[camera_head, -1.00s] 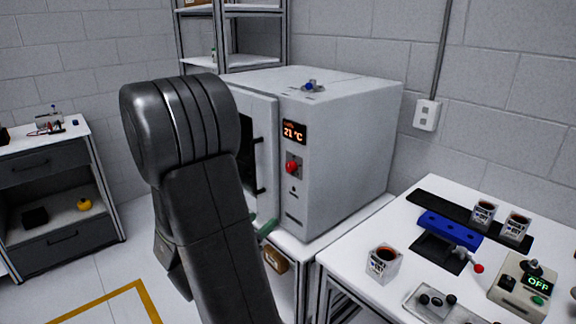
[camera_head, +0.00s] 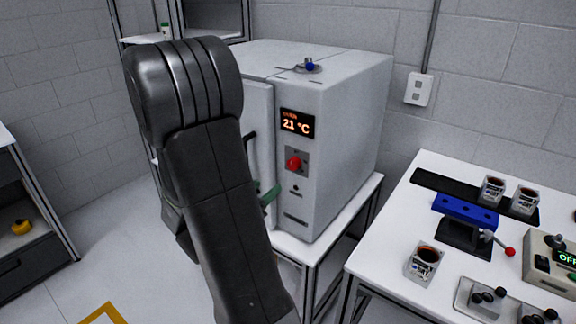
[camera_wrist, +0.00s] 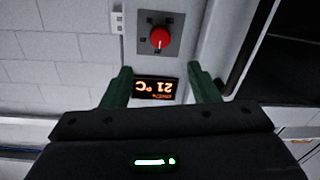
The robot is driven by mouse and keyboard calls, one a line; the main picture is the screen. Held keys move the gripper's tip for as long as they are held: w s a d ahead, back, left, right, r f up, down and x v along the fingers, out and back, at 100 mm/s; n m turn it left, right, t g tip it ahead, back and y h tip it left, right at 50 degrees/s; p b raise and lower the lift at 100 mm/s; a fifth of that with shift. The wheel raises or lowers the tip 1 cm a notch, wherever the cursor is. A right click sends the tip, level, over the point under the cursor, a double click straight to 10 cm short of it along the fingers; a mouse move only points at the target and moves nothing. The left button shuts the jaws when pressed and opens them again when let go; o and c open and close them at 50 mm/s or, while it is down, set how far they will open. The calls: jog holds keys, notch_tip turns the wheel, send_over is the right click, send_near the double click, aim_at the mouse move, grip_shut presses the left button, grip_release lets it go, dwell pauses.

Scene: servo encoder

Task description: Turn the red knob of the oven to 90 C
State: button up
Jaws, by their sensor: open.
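The oven (camera_head: 345,125) is a white box on a stand, with a dark display (camera_head: 297,123) that reads 21 °C. Its red knob (camera_head: 294,163) sits on a grey plate below the display. In the wrist view, which shows the panel upside down, the red knob (camera_wrist: 159,38) has a pale mark and lies beyond the fingertips. The display (camera_wrist: 155,89) shows between the two green fingers. My gripper (camera_wrist: 160,80) is open and empty, apart from the knob. In the head view my arm hides most of the gripper; a green finger (camera_head: 268,194) shows beside the oven front.
A white table (camera_head: 392,225) at right holds a blue vise (camera_head: 467,210), several labelled cups and a control box (camera_head: 553,262) reading OFF. A small blue-topped item (camera_head: 308,66) lies on the oven. A shelf rack (camera_head: 212,18) stands behind.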

aim_at(292, 166)
jog(key=p+x, duration=0.1)
jog(key=x, duration=1.1)
jog(key=shift+w+d+p, duration=0.1)
jog(key=shift+w+p, duration=0.15)
jog(key=shift+p, duration=0.15)
jog(key=c, duration=1)
